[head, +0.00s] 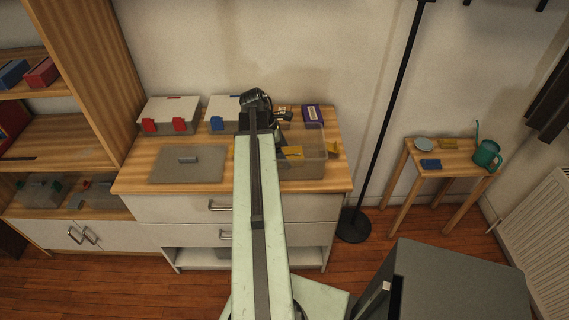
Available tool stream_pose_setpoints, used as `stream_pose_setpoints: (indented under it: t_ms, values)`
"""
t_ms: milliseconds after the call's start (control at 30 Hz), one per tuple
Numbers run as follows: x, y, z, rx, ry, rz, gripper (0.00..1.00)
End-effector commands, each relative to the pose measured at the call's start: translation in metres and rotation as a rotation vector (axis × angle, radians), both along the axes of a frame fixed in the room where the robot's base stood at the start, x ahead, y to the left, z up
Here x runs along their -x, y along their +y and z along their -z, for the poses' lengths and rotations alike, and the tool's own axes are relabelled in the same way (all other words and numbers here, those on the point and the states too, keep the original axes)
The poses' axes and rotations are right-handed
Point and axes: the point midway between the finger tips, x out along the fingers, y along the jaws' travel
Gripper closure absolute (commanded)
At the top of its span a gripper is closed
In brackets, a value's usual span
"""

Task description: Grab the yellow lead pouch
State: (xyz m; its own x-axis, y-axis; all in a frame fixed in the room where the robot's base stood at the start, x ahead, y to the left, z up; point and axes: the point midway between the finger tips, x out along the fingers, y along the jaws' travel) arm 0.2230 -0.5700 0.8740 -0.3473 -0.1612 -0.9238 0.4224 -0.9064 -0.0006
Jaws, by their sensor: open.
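A small flat yellow item (447,143), possibly the pouch, lies at the back of the small wooden side table (463,160) on the right. Another yellow piece (292,151) shows at the open clear box (305,168) on the drawer cabinet; I cannot tell whether it is a pouch or a latch. My gripper (284,115) is open above the back of the cabinet top, near the clear box and far left of the side table. My own arm hides part of the box and cabinet top.
The side table also holds a teal watering can (487,155), a blue item (430,164) and a grey dish (423,144). A black lamp pole (394,100) stands between cabinet and table. Lidded boxes (170,112) and a grey mat (188,164) occupy the cabinet's left.

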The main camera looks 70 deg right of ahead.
Motion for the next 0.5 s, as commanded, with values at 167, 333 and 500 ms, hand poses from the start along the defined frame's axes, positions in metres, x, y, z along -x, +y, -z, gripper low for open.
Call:
stream_pose_setpoints:
  t_ms: [167, 333, 500]
  values:
    - [0.004, -0.0019, 0.0112, 0.0, 0.0, 0.0, 0.11]
    - [0.0036, -0.0017, 0.0098, 0.001, 0.0, 0.0, 0.28]
    - [0.0033, -0.0015, 0.0098, 0.0, 0.0, -0.001, 0.75]
